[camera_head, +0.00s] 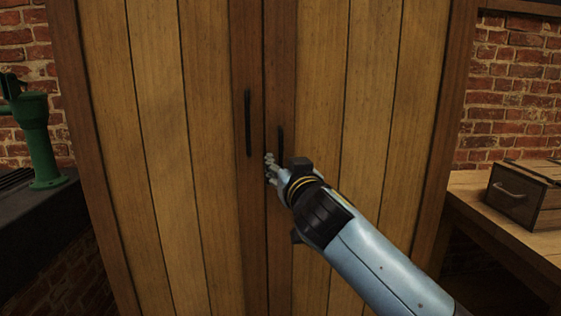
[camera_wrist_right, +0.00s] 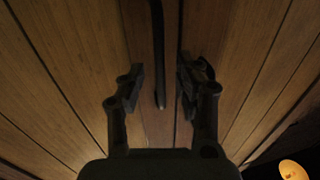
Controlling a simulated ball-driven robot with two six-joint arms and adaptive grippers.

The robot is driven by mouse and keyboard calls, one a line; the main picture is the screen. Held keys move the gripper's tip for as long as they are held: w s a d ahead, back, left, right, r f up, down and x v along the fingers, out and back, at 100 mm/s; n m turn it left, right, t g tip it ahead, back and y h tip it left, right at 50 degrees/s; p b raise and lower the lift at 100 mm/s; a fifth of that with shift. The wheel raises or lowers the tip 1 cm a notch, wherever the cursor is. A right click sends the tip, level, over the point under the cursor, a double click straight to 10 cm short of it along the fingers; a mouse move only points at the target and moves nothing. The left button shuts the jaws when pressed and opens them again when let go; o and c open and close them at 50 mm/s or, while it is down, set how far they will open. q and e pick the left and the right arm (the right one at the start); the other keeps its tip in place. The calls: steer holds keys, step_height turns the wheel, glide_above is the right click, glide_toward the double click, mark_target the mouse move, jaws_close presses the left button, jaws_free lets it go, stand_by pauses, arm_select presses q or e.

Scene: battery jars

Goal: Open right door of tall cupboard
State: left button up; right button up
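The tall cupboard has a left door (camera_head: 165,130) and a right door (camera_head: 370,100), which meet at a vertical seam; both look closed. Each has a dark vertical bar handle near the seam: the left handle (camera_head: 248,122) and the right handle (camera_head: 281,142). My right gripper (camera_head: 270,167) is at the seam, over the lower end of the right handle. In the right wrist view my right gripper (camera_wrist_right: 162,82) has its fingers apart, with a dark bar handle (camera_wrist_right: 158,50) in the gap between them; contact and depth cannot be told. My left gripper is out of view.
A dark bench with a green metal tool (camera_head: 38,135) stands left of the cupboard. A wooden workbench with a wooden box (camera_head: 520,195) stands at the right, close to the cupboard's side. Brick walls (camera_head: 510,75) are behind. No object shows directly before the doors.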

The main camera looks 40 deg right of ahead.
steer(key=shift+x, duration=1.15)
jaws_close()
